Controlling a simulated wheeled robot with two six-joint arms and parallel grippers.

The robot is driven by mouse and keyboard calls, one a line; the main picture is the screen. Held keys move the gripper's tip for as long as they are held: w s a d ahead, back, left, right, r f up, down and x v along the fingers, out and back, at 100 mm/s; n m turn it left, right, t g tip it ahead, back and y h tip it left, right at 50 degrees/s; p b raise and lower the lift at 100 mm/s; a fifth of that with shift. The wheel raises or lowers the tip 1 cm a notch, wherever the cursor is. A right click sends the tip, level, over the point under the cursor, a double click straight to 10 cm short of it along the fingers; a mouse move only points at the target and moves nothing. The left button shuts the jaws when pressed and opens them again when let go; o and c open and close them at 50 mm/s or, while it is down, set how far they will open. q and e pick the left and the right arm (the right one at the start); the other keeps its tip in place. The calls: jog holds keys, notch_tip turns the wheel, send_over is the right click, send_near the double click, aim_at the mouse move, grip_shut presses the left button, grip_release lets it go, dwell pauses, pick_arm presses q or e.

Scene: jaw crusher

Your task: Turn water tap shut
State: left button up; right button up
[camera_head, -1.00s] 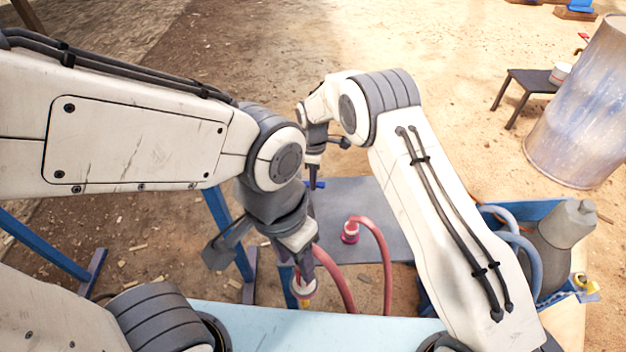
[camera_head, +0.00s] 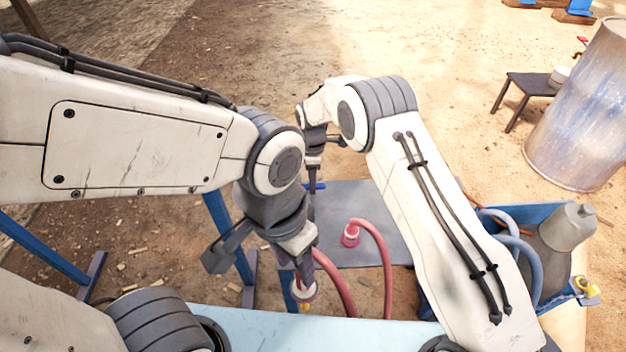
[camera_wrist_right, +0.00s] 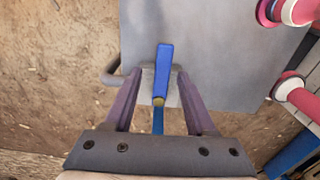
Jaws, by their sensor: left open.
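The tap's blue lever (camera_wrist_right: 164,72) lies between the two purple fingers of my right gripper (camera_wrist_right: 158,80) in the right wrist view. The fingers are apart, with a gap on each side of the lever. A brass-coloured part (camera_wrist_right: 158,101) shows at the lever's lower end. In the head view a bit of the blue lever (camera_head: 317,186) shows just below my right gripper (camera_head: 313,172); the rest of the tap is hidden. My left gripper (camera_head: 303,275) is open, pointing down at a white-and-pink hose fitting (camera_head: 304,291). Whether it touches the fitting cannot be told.
A grey plate (camera_head: 350,205) lies behind the lever. A red hose (camera_head: 384,250) with a pink fitting (camera_head: 350,236) arches beside my right arm. A drum (camera_head: 580,115) and small table (camera_head: 531,85) are farther off.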

jog(key=shift+d, duration=0.1)
notch_tip(320, 180, up, 10)
jog(key=shift+r, duration=0.2)
dwell(0.4)
dwell(0.4)
jog(key=s+r+m+p, duration=0.6)
jog(key=s+r, duration=1)
jog(key=r, duration=0.1)
jog(key=s+d+r+m+p, duration=0.1)
jog(key=s+d+m, duration=0.1)
jog(key=s, duration=0.4)
jog(key=s+d+r+m+p, duration=0.1)
jog(key=s+d+r+m, duration=0.1)
jog(key=s+d, duration=0.2)
jog(key=s+d+r+m+y+p, duration=0.1)
jog(key=s+d+m+p, duration=0.1)
jog(key=s, duration=0.8)
jog(key=shift+d+r, duration=0.3)
jog(key=shift+d, duration=0.5)
jog(key=shift+s, duration=0.1)
